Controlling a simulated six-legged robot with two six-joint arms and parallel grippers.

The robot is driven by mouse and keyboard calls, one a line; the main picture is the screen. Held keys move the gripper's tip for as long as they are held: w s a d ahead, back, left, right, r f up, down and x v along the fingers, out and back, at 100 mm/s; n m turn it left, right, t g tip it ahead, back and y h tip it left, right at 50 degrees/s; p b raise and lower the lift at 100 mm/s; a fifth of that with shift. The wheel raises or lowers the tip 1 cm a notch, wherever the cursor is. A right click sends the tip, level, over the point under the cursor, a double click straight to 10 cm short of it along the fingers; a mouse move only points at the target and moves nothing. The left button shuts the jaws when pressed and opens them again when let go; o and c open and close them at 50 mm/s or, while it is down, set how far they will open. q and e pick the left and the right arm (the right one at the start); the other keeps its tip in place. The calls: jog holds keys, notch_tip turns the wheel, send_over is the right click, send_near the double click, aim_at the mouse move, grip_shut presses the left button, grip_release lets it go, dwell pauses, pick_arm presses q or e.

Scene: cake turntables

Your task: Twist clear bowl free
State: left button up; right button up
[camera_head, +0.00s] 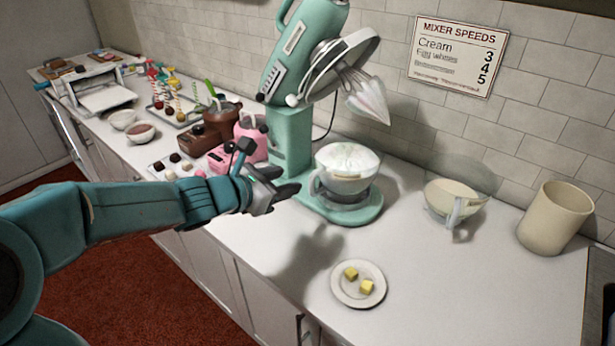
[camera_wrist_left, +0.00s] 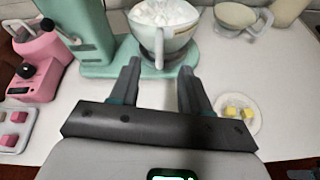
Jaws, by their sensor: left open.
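The clear bowl (camera_head: 345,166) sits on the base of the teal stand mixer (camera_head: 291,130) and holds a white, fluffy mix. The mixer head is tilted up, with a whisk (camera_head: 364,97) coated in white. In the left wrist view the bowl (camera_wrist_left: 163,40) is straight ahead, with its handle toward me. My left gripper (camera_head: 282,183) is open and empty, to the left of the bowl and apart from it. In the wrist view its two fingers (camera_wrist_left: 160,78) point toward the bowl with a gap between them. My right gripper is not in view.
A second bowl with a handle (camera_head: 455,201) and a cream canister (camera_head: 555,218) stand to the right. A plate (camera_head: 358,284) with two yellow cubes lies in front. Pink (camera_head: 252,137) and brown (camera_head: 206,128) machines stand left of the mixer. The front right counter is mostly clear.

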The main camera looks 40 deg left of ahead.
aim_at(314, 174)
pick_arm(q)
jog(key=x, duration=1)
jog(key=shift+w+f+b, duration=0.25)
jog(key=shift+b, duration=0.1)
jog(key=shift+w, duration=0.1)
grip_shut()
jog(key=shift+d+f+n+y+b, duration=0.15)
jog(key=shift+d+n+y+b, duration=0.55)
jog(key=shift+b, duration=3.9)
jog(key=shift+s+r, duration=0.25)
